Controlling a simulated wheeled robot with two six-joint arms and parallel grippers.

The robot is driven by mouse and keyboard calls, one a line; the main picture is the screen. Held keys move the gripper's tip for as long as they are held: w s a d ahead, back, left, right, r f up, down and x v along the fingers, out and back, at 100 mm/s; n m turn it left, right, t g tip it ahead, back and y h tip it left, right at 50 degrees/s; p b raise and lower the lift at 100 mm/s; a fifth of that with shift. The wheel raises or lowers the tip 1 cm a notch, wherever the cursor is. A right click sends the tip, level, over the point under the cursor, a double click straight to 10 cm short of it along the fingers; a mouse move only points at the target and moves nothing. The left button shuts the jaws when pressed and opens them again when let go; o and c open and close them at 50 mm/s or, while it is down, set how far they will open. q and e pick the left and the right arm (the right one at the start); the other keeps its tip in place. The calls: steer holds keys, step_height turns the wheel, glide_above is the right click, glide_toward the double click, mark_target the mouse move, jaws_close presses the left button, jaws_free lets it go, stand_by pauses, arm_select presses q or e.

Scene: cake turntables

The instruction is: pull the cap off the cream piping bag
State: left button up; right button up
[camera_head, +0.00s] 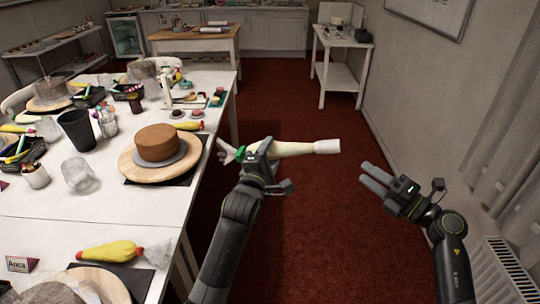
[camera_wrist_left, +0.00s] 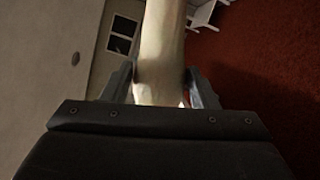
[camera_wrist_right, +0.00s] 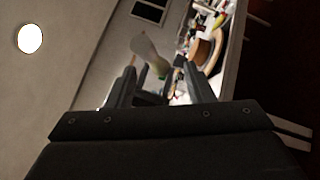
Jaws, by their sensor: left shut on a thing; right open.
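The cream piping bag (camera_head: 292,149) is held roughly level in the air to the right of the table. A white piece, which looks like the cap (camera_head: 327,146), is at its right end; a pale flared part and a green patch show at its left. My left gripper (camera_head: 262,152) is shut around the bag left of its middle; the bag also fills the gap between the fingers in the left wrist view (camera_wrist_left: 160,60). My right gripper (camera_head: 367,176) is open and empty, right of and below the white end, apart from it. The pale end (camera_wrist_right: 148,48) shows ahead in the right wrist view.
The long white table (camera_head: 60,215) on the left carries a brown cake (camera_head: 157,142) on a wooden turntable, cups and a yellow piping bag (camera_head: 110,251). The red floor (camera_head: 320,230) between the arms is clear. A wall and radiator (camera_head: 507,265) stand at the right.

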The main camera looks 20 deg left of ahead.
mark_target(336, 152)
steer(key=shift+w+a+r+n+g, duration=0.25)
steer(key=shift+w+a+r+n, duration=0.3)
steer(key=shift+a, duration=1)
steer(key=shift+w+a+r+n+g, duration=0.25)
steer(key=shift+w+a+r, duration=0.35)
steer(key=shift+a, duration=1)
steer(key=shift+w+a+r+n+g, duration=0.2)
steer(key=shift+w+a+r+n, duration=0.35)
steer(key=shift+a, duration=1)
steer(key=shift+c, duration=0.3)
steer(key=c, duration=0.9)
steer(key=shift+w+d+r, duration=0.1)
steer(key=shift+d+r, duration=0.15)
steer(key=shift+d, duration=0.7)
steer(key=shift+w+d+r, duration=0.1)
steer(key=shift+d+r, duration=0.2)
steer(key=shift+d, duration=0.6)
steer(key=shift+d+r, duration=0.25)
steer(key=shift+d, duration=0.7)
steer(key=shift+c, duration=0.3)
